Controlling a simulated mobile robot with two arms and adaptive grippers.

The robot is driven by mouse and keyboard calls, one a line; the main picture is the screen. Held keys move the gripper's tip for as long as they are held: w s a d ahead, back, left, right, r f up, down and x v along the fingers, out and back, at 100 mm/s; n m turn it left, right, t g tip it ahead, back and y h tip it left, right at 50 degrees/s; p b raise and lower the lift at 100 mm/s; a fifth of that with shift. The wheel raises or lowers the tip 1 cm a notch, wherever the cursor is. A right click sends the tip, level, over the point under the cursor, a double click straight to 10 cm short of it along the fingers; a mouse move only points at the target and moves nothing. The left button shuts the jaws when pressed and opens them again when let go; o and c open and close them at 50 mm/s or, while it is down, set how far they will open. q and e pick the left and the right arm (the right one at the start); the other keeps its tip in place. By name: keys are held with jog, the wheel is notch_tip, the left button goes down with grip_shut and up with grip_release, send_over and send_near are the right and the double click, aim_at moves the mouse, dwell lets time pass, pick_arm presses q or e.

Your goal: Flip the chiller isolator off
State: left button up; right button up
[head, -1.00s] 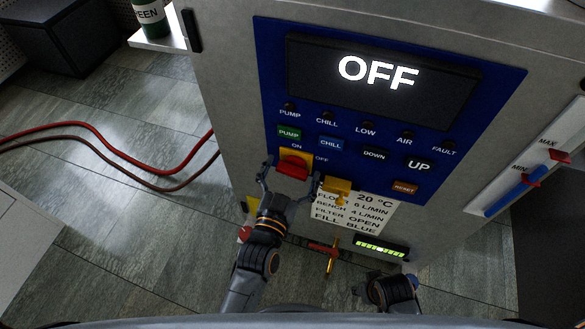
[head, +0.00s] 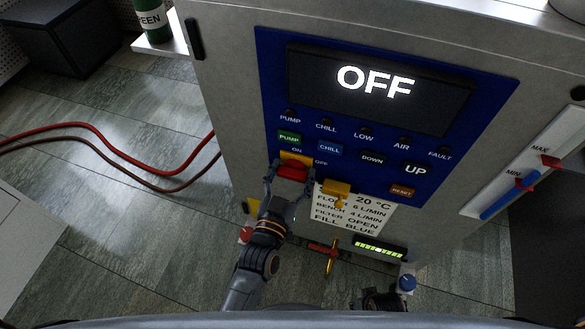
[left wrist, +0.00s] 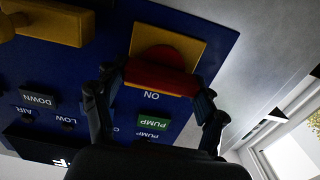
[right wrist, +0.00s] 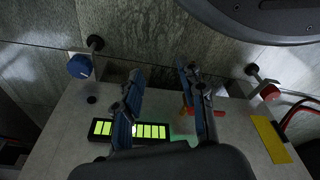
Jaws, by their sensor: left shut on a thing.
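The chiller isolator is a red rotary handle (head: 292,173) on a yellow plate (head: 298,158), low on the blue panel between ON and OFF labels. In the left wrist view the red handle (left wrist: 160,77) lies crosswise, in front of its round red base on the yellow plate (left wrist: 190,46). My left gripper (head: 288,182) is shut on the handle, one finger at each end. My right gripper (right wrist: 165,90) hangs low by the chiller's front, its two fingers apart with nothing between them. In the head view it is dark and partly cut off at the bottom.
A yellow lever (head: 336,190) sticks out just right of the isolator. The display (head: 375,82) reads OFF. Below are a red-handled valve (head: 323,249), a green-lit gauge (head: 380,249) and a blue knob (head: 407,283). Red hoses (head: 110,158) lie on the floor at left.

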jog(key=shift+s+f, duration=0.45)
jog(key=shift+f, duration=0.2)
pick_arm(q)
jog(key=o, duration=1.2)
jog(key=shift+c, duration=0.2)
jog(key=shift+s, duration=0.1)
jog(key=shift+s+a+f, duration=0.1)
jog(key=shift+s+a, duration=0.05)
jog(key=shift+s, duration=0.15)
jog(key=v, duration=1.1)
